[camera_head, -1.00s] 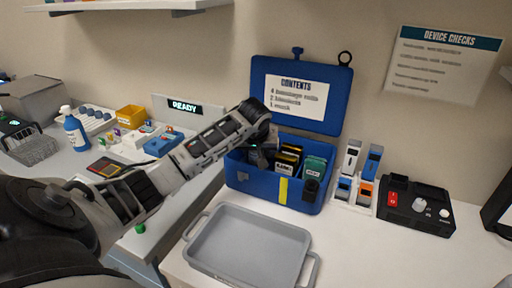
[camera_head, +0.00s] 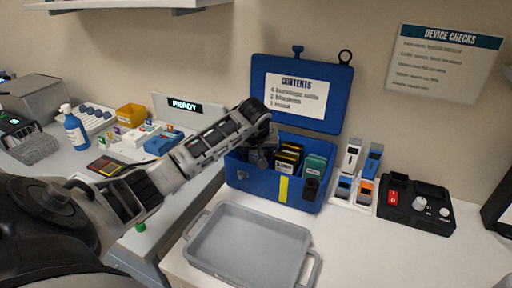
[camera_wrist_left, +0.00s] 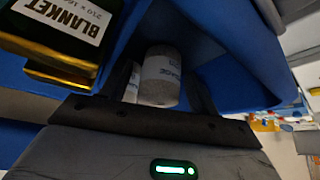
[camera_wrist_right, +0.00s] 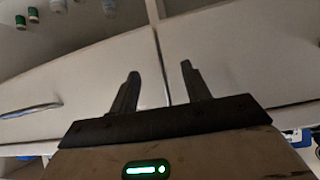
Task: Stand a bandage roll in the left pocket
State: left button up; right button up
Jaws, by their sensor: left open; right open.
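The blue case (camera_head: 252,178) stands open on the white counter, its lid upright with a contents label. My left gripper (camera_head: 262,155) reaches into the left part of the case from above and hides much of it. In the left wrist view, a pale grey bandage roll (camera_wrist_left: 160,80) stands between the open fingers of my left gripper (camera_wrist_left: 160,88), with blue case walls around it. A second pale roll (camera_wrist_left: 133,84) shows partly beside the left finger. Whether the fingers touch the roll is unclear. My right gripper (camera_wrist_right: 160,80) is open and empty, outside the head view.
Gold-edged blanket packs (camera_head: 286,158) and green packs (camera_head: 315,165) fill the case's other parts. An empty grey tray (camera_head: 248,240) lies in front. Small devices (camera_head: 352,155) and a black control box (camera_head: 415,208) stand right. White cabinet fronts (camera_wrist_right: 230,50) face my right gripper.

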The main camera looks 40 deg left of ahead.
pick_arm(q)
jog(key=v, duration=1.6)
